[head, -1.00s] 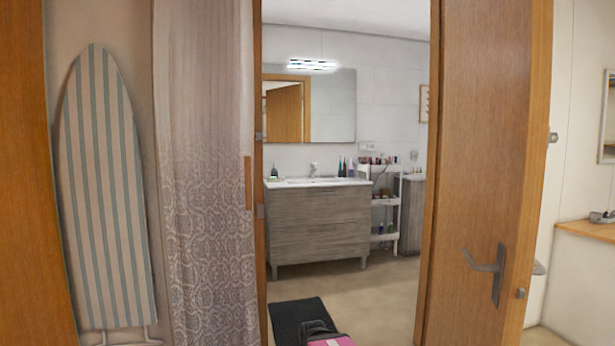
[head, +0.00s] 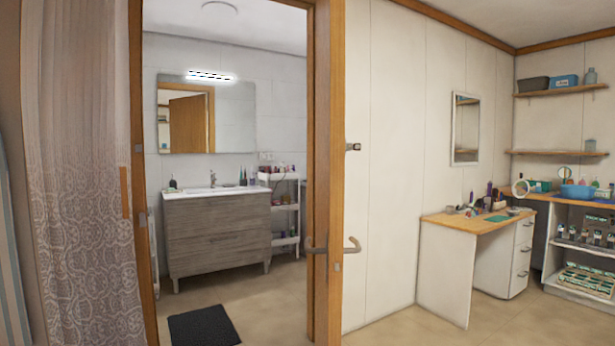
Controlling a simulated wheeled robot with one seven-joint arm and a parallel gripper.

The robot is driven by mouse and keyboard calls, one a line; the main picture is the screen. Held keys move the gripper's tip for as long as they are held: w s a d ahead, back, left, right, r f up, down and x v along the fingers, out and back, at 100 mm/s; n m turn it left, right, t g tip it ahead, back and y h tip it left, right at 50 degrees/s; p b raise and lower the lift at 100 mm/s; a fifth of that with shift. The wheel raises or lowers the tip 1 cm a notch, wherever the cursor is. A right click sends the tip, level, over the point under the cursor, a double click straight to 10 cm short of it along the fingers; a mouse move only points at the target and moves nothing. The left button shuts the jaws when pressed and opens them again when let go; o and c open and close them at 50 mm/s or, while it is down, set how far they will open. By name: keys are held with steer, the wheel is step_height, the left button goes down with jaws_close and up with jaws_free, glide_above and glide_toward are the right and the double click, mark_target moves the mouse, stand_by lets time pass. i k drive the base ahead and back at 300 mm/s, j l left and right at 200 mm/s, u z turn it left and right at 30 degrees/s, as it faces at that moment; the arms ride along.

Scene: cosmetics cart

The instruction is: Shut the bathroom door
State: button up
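The wooden bathroom door (head: 322,130) stands open and is seen almost edge-on, pointing toward me. My gripper is not in view.
Through the doorway are a grey vanity (head: 215,235), a white shelf cart (head: 285,225) and a dark mat (head: 203,326). A patterned curtain (head: 80,180) hangs at left. A wooden-topped desk (head: 475,225) stands at right. Floor (head: 390,330) right of the door is clear.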

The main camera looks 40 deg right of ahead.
mark_target(332, 149)
steer(key=k+l+u, duration=0.1)
steer(key=k+u, duration=0.15)
steer(key=u, duration=0.25)
steer(key=k+u, duration=0.25)
steer(key=u, duration=0.25)
steer(key=k+u, duration=0.25)
steer(key=u, duration=0.2)
steer(key=k+u, duration=0.3)
steer(key=k+z, duration=0.1)
steer(key=z, duration=0.35)
steer(key=l+z, duration=0.1)
steer(key=z, duration=0.3)
steer(key=k+l+z, duration=0.1)
steer(key=z, duration=0.35)
steer(key=l+z, duration=0.15)
steer(key=z, duration=0.3)
steer(key=k+l+z, duration=0.1)
steer(key=z, duration=0.3)
steer(key=l+z, duration=0.2)
steer(key=z, duration=0.25)
